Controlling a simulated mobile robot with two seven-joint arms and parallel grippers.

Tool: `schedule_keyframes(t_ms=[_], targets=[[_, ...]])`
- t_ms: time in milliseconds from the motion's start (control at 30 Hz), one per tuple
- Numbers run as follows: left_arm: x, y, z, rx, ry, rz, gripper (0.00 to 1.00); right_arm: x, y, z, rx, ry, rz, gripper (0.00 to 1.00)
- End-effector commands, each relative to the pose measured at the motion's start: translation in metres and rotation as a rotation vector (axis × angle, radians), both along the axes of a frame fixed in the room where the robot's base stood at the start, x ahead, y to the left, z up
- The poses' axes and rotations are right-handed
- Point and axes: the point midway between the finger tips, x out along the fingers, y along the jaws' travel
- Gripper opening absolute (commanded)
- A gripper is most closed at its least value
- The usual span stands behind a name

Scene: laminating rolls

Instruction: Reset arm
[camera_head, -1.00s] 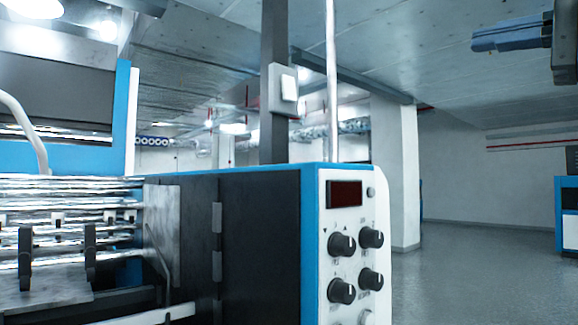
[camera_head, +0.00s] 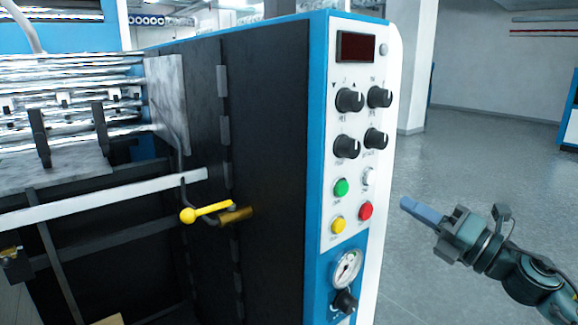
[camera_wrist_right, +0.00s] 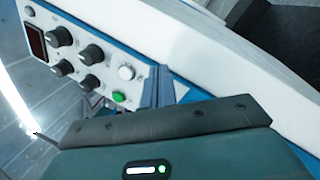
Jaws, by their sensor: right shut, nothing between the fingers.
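My right gripper (camera_head: 408,204) is shut and empty. In the head view it stands to the right of the laminating machine's control panel (camera_head: 352,130), pointing left at about the height of the push buttons, with a gap between. In the right wrist view the blue-grey fingers (camera_wrist_right: 157,88) show together in front of the panel, which has black knobs (camera_wrist_right: 92,54) and a green button (camera_wrist_right: 119,97). My left gripper is not in either view.
The machine has bright metal rollers (camera_head: 70,75) at left and a yellow-knobbed lever (camera_head: 205,211) on its dark side wall. Red (camera_head: 366,211) and yellow (camera_head: 338,225) buttons sit above a gauge (camera_head: 346,268). The grey floor (camera_head: 480,130) at right is open.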

Motion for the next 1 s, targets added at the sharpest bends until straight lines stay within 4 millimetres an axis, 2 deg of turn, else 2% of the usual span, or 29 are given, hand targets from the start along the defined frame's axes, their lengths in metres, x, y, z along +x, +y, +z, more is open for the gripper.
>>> schedule_keyframes(t_ms=[33, 167, 300, 400, 500, 700, 867, 1000], targets=[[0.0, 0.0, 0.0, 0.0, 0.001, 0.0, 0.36, -0.004, -0.005, -0.037, 0.081, 0.126, -0.021, 0.0], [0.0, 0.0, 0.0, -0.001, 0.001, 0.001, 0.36, -0.023, -0.021, -0.12, 0.296, 0.439, -0.104, 0.0], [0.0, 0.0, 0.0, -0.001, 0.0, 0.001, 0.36, -0.062, -0.039, -0.213, 0.51, 0.777, -0.238, 0.0], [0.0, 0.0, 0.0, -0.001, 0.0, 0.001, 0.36, -0.1, -0.05, -0.27, 0.639, 0.99, -0.35, 0.0], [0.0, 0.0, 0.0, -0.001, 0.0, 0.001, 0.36, -0.136, -0.058, -0.312, 0.732, 1.154, -0.451, 0.0], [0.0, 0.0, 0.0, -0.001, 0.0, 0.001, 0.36, -0.202, -0.068, -0.369, 0.857, 1.39, -0.629, 0.0], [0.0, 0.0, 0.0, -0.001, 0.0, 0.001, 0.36, -0.254, -0.074, -0.401, 0.93, 1.544, -0.764, 0.0], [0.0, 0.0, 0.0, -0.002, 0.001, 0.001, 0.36, -0.253, -0.047, -0.404, 1.081, 1.553, -0.738, 0.0]])
